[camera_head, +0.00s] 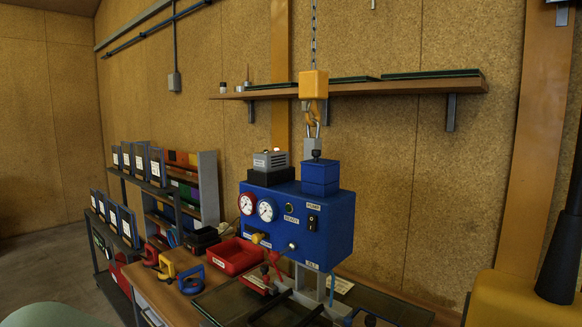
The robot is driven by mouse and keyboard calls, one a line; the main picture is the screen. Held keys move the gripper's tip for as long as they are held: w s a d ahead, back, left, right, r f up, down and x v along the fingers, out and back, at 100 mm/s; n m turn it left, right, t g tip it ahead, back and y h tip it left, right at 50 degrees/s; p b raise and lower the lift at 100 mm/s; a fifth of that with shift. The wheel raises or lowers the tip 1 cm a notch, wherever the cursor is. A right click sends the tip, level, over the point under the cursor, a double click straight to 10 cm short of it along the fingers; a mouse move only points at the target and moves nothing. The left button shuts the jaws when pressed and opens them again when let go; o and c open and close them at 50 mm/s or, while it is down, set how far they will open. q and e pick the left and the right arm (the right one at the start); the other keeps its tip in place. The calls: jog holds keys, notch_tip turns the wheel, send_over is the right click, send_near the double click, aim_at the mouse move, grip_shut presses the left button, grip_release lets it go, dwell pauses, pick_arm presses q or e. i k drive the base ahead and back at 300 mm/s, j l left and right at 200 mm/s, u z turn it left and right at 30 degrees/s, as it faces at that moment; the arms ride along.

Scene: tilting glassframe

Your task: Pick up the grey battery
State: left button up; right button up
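A small light-grey block (270,159) with dark slots on its side sits on a black base (268,177) on top of the blue control box (297,223), at the left of its top. It is the only grey block that looks like the battery, but I cannot tell for certain. It is upright, and no gripper is near it. Neither of my grippers shows in the head view.
A yellow hoist hook (314,86) hangs on a chain above the blue box. A red bin (235,256) and coloured suction handles (191,279) are on the workbench. A rack (180,195) stands at left; a wall shelf (400,86) is behind. A yellow machine (520,300) is at right.

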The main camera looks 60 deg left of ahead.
aim_at(267, 161)
jog(key=k+j+z, duration=0.2)
jog(key=j, duration=0.2)
jog(key=k+j+z, duration=0.2)
jog(key=j, duration=0.2)
jog(key=k+j, duration=0.2)
jog(key=j, duration=0.2)
jog(key=k+j+z, duration=0.1)
jog(key=k+j, duration=0.15)
jog(key=j, duration=0.15)
jog(key=k+j, duration=0.25)
jog(key=j, duration=0.15)
jog(key=k+j, duration=0.2)
jog(key=j, duration=0.15)
jog(key=z, duration=0.05)
